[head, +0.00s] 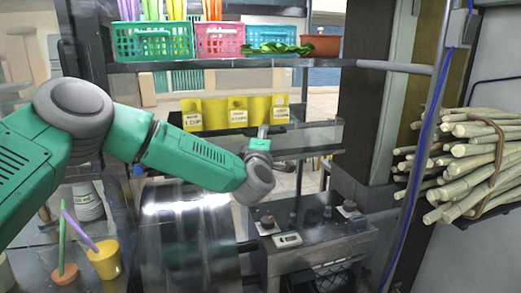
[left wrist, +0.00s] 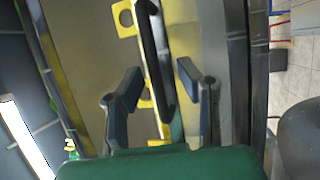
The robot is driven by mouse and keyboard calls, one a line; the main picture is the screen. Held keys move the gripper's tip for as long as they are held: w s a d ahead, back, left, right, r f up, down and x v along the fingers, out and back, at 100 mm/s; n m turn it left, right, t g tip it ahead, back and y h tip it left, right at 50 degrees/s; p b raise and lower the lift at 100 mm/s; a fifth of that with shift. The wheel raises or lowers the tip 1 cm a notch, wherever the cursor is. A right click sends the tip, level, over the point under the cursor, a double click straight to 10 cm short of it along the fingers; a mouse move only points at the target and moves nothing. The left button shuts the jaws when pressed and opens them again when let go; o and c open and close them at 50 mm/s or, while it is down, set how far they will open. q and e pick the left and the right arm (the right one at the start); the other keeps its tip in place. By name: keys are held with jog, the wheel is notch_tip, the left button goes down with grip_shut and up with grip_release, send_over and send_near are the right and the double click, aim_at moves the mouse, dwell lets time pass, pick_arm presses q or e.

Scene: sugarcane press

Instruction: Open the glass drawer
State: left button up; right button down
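A clear, glass-like drawer front (head: 312,138) sits mid-height on the machine, below the upper shelf in the head view. My left arm reaches across from the left, and its wrist is in front of the drawer's left part. In the left wrist view my left gripper (left wrist: 160,75) is open, its two dark fingers apart. A long dark bar like a handle (left wrist: 155,50) runs between and beyond the fingertips, and I see no finger closed on it. A yellow strip (left wrist: 160,110) with holes lies behind it. The fingers are mostly hidden in the head view. My right gripper is not in view.
Colored baskets (head: 152,41) stand on the upper shelf (head: 230,63). Bundled sugarcane (head: 470,165) rests at the right. A yellow cup (head: 104,260) stands at lower left. A metal post (head: 430,130) rises right of the machine.

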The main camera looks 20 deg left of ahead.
pick_arm(q)
jog(key=v, duration=0.9)
jog(key=shift+s+f, duration=0.25)
jog(key=shift+f, duration=0.05)
jog(key=shift+a, duration=0.1)
jog(key=b+x, duration=0.1)
jog(key=x, duration=0.2)
jog(key=b+x, duration=0.2)
jog(key=x, duration=0.2)
jog(key=d+b+x, duration=0.1)
jog(key=x, duration=0.3)
jog(key=shift+w+r, duration=0.15)
jog(key=shift+r, duration=0.2)
grip_shut()
